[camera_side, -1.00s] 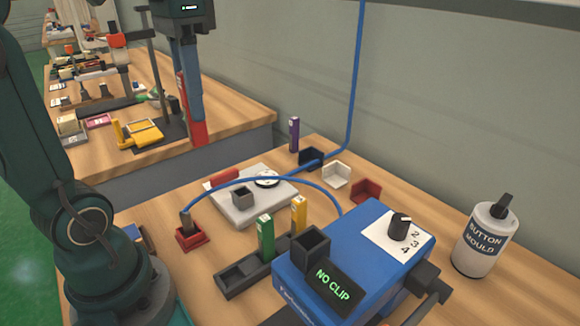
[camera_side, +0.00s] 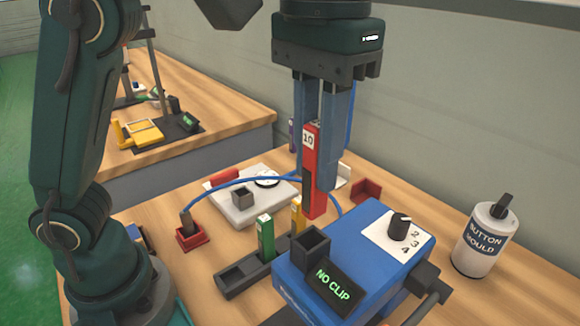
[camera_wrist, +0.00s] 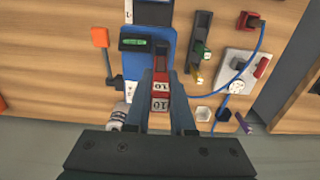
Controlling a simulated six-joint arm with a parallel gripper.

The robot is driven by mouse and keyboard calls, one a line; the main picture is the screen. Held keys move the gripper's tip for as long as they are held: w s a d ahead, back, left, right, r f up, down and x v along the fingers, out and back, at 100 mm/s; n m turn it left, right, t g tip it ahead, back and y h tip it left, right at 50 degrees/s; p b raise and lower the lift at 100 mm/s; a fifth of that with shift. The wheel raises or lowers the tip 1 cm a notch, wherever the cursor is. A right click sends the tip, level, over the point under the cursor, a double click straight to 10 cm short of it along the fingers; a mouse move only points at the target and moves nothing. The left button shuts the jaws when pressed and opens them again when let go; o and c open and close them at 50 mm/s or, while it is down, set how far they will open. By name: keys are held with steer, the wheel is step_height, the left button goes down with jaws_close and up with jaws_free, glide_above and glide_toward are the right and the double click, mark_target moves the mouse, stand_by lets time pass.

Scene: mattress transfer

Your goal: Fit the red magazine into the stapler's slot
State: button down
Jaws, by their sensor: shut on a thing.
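The red magazine (camera_side: 312,185), labelled 10, is held upright in my gripper (camera_side: 318,180), which is shut on it. In the side view its lower end is just above the stapler's slot collar in the picture and appears apart from it. The blue stapler (camera_side: 345,250) stands at the front, its display reading NO CLIP. Its slot is the dark square collar (camera_side: 311,243), empty as far as I can see. In the wrist view the red magazine (camera_wrist: 160,88) is between the fingers, with the blue stapler (camera_wrist: 141,65) beyond it.
A dark rack (camera_side: 236,280) holds a green magazine (camera_side: 265,238) and a yellow one (camera_side: 296,214). A blue cable arcs behind the stapler from a red holder (camera_side: 193,239). A grey plate (camera_side: 255,208) lies behind the rack. A white Button Mould bottle (camera_side: 480,245) stands right.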

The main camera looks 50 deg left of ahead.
mark_target(312, 219)
steer(key=shift+a+f, duration=0.1)
steer(key=shift+f, duration=3.85)
steer(key=shift+f, duration=0.15)
steer(key=c, duration=0.8)
jaws_free()
steer(key=shift+o, duration=0.2)
